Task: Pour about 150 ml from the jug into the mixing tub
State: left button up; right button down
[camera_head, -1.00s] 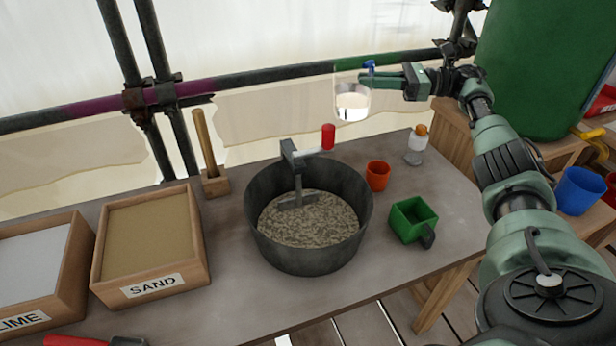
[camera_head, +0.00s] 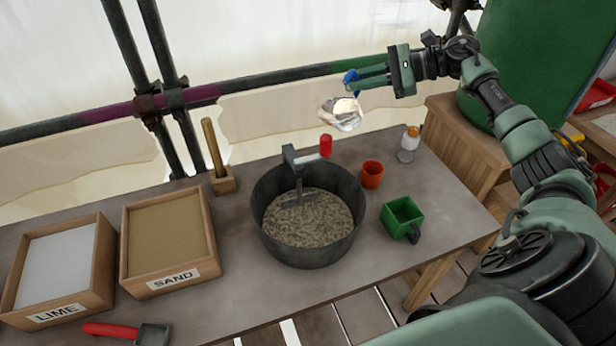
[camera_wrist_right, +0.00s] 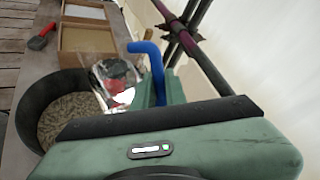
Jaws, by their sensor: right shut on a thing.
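The clear jug (camera_head: 340,113) has a blue handle (camera_head: 350,77). My right gripper (camera_head: 364,80) is shut on the handle and holds the jug in the air, behind and above the mixing tub. The jug is tilted with its mouth to the left; no falling stream can be made out. It also shows in the right wrist view (camera_wrist_right: 112,78), partly cut by my gripper. My left gripper is not in view.
Boxes of sand (camera_head: 165,240) and lime (camera_head: 60,270) stand left. A scaffold pole (camera_head: 270,77) runs behind the bench.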

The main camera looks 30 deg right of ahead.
aim_at(347, 91)
jog(key=shift+s+a+r, duration=0.1)
jog(key=shift+a+r, duration=0.1)
jog(key=shift+a+r+n+h+p, duration=0.15)
jog(key=shift+a+n+h+p, duration=0.3)
jog(key=shift+p, duration=0.2)
jog(key=shift+s+a+f+n+h+p, duration=0.15)
jog(key=shift+a+f+n+h+p, duration=0.35)
jog(key=shift+p, duration=0.3)
jog(key=shift+h+p, duration=0.25)
jog(key=shift+p, duration=0.05)
jog(key=shift+d+n+p, duration=0.1)
jog(key=shift+n+p, duration=0.15)
jog(key=shift+p, duration=0.3)
jog(key=shift+a+r+n+h+p, duration=0.1)
jog(key=shift+a+n+h+p, duration=0.4)
jog(key=shift+p, duration=0.8)
jog(key=shift+d+p, duration=0.1)
jog(key=shift+p, duration=0.2)
jog(key=shift+a+h+p, duration=0.35)
jog(key=shift+h+p, duration=0.15)
jog(key=shift+p, duration=0.95)
